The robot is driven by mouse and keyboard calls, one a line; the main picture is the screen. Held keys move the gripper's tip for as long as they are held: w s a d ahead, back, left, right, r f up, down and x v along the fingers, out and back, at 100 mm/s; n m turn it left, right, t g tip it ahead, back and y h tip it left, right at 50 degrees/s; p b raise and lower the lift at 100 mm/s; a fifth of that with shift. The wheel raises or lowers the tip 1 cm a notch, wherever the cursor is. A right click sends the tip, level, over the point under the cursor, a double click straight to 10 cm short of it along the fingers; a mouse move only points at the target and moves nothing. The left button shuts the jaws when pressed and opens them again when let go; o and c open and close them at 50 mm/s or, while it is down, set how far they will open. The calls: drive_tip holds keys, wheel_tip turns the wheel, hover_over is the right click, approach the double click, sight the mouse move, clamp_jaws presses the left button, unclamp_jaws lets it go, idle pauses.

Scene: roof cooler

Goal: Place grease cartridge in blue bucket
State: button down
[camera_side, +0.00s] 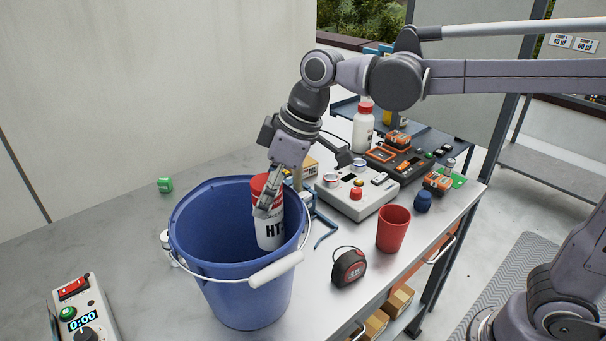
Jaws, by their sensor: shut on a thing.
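The blue bucket (245,304) stands upright on the metal bench, with its wire handle and white grip hanging at the front right. The grease cartridge (270,236) is a white cylinder with a red top and dark lettering. My gripper (266,204) is shut on its upper part. The cartridge is nearly upright inside the bucket's mouth, by the right inner wall. Its red top stands above the rim. I cannot tell whether its lower end touches the bucket; the bucket floor is hidden.
A red cup (393,230), a tape measure (348,267) and a grey control box (356,198) stand right of the bucket. A timer box (82,315) is at the front left, a green item (165,185) behind. The bench left of the bucket is mostly clear.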

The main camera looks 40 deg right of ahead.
drive_tip(key=shift+f, duration=0.35)
drive_tip(key=c, duration=0.9)
unclamp_jaws()
drive_tip(key=v, duration=1.3)
drive_tip(key=s+d+f+m+t+h, duration=0.1)
drive_tip(key=s+d+f+m, duration=0.1)
drive_tip(key=d+f, duration=0.3)
drive_tip(key=s+d+f+m+t+h, duration=0.1)
drive_tip(key=s+d+f+m, duration=0.2)
drive_tip(key=f, duration=0.4)
drive_tip(key=s+d+f+m+t+h, duration=0.1)
drive_tip(key=s+d+f+m+t, duration=0.1)
drive_tip(key=d+f, duration=0.5)
drive_tip(key=shift+s+d+m, duration=0.55)
drive_tip(key=shift+s+m, duration=0.1)
drive_tip(key=shift+m, duration=0.35)
